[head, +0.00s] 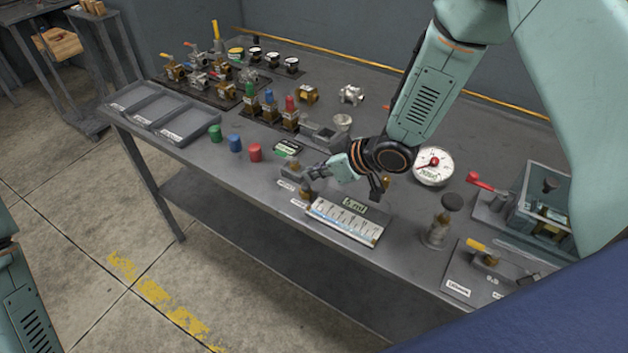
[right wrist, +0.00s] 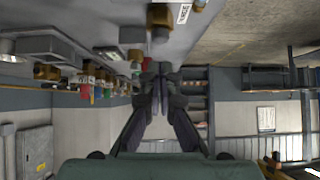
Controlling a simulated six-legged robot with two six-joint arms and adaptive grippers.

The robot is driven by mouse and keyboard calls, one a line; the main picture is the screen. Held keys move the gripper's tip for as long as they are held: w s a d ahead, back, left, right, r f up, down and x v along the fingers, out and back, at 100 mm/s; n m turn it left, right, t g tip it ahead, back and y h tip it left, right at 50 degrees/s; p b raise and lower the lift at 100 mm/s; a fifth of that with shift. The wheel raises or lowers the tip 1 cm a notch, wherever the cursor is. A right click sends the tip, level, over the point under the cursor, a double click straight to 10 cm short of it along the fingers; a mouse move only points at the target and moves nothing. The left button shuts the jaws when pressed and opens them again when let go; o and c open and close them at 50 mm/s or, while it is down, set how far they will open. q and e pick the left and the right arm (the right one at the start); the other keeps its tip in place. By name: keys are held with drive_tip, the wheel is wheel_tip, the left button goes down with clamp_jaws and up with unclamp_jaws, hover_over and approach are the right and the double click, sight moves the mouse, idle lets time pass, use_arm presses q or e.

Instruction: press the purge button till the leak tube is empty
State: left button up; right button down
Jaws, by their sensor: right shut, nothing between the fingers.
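My right gripper (head: 318,171) is shut and empty, low over the front of the grey bench. Its closed fingers also show in the right wrist view (right wrist: 160,72). A small brass-coloured fitting (head: 306,190) sits just below the fingertips, beside small white labels. In the right wrist view, a PURGE label (right wrist: 184,13) is next to a brass-coloured part (right wrist: 160,20), probably the purge button; I cannot tell whether the fingers touch it. A white graduated panel (head: 345,222) with a small display lies just right of the gripper. I cannot make out the leak tube or its level. My left gripper is out of view.
A round gauge (head: 433,166) stands right of my wrist. Green, blue and red caps (head: 235,143) line the front edge, left of the gripper. Grey trays (head: 160,112) lie at the far left. A clear-walled box (head: 545,205) and levers are at the right.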

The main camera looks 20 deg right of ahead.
sight(306, 187)
wheel_tip(306, 187, down, 2)
drive_tip(key=shift+a, duration=0.1)
drive_tip(key=shift+w+f, duration=0.15)
drive_tip(key=shift+f, duration=0.15)
